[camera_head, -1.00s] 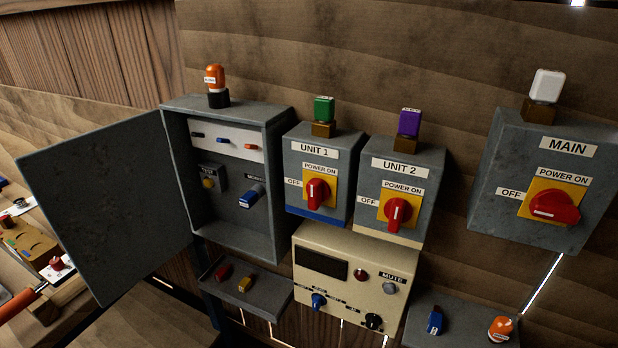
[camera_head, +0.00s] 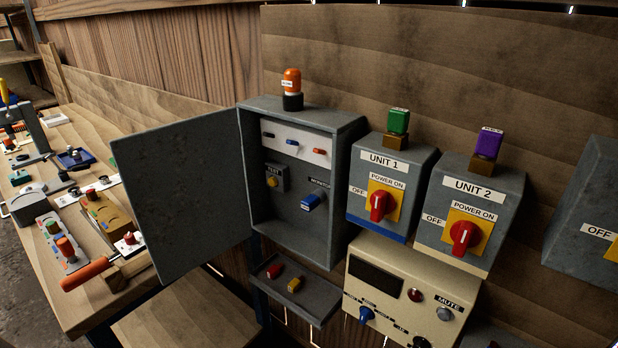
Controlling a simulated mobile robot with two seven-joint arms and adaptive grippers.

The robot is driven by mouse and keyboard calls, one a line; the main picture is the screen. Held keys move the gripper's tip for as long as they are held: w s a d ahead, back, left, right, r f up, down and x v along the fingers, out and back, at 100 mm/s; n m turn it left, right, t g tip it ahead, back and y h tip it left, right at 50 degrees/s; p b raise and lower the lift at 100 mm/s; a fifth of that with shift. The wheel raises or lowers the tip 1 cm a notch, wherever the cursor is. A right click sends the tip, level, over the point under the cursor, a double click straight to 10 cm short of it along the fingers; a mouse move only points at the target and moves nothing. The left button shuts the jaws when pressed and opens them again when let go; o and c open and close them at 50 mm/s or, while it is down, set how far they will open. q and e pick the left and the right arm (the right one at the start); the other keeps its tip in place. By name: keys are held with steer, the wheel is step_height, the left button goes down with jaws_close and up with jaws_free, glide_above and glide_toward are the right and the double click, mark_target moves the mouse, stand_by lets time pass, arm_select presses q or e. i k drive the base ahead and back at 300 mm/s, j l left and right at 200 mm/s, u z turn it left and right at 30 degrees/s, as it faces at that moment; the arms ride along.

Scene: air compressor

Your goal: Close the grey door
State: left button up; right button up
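The grey door (camera_head: 182,192) stands wide open, swung out to the left of its grey cabinet (camera_head: 305,112). It is hinged along the cabinet's left edge. The open cabinet shows a white strip (camera_head: 296,143) with small coloured switches and, below it, a blue knob (camera_head: 313,200). An orange lamp (camera_head: 292,88) stands on top of the cabinet. Neither of my grippers shows in the head view.
UNIT 1 (camera_head: 392,160) and UNIT 2 (camera_head: 475,188) boxes with red switches are right of the cabinet. A beige panel (camera_head: 408,305) and a small grey shelf (camera_head: 305,303) sit below. A workbench (camera_head: 90,130) with several tools lies left, behind the door.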

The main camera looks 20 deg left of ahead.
mark_target(183, 180)
steer(key=k, duration=0.25)
steer(key=k+z, duration=0.2)
steer(key=z, duration=0.15)
steer(key=k+l+z, duration=0.1)
steer(key=z, duration=0.25)
steer(key=k+j+z, duration=0.45)
steer(key=j, duration=0.15)
steer(key=k+j, duration=0.15)
steer(key=j, duration=0.25)
steer(key=k+j, duration=0.15)
steer(key=j, duration=0.25)
steer(key=k+j, duration=0.15)
steer(key=j, duration=0.2)
steer(key=k+j, duration=0.15)
steer(key=j, duration=0.25)
steer(key=k+j, duration=0.15)
steer(key=j, duration=0.25)
steer(key=k+j, duration=0.15)
steer(key=j, duration=0.25)
steer(key=k+j, duration=0.15)
steer(key=j, duration=0.2)
steer(key=k+j, duration=0.1)
steer(key=j, duration=0.8)
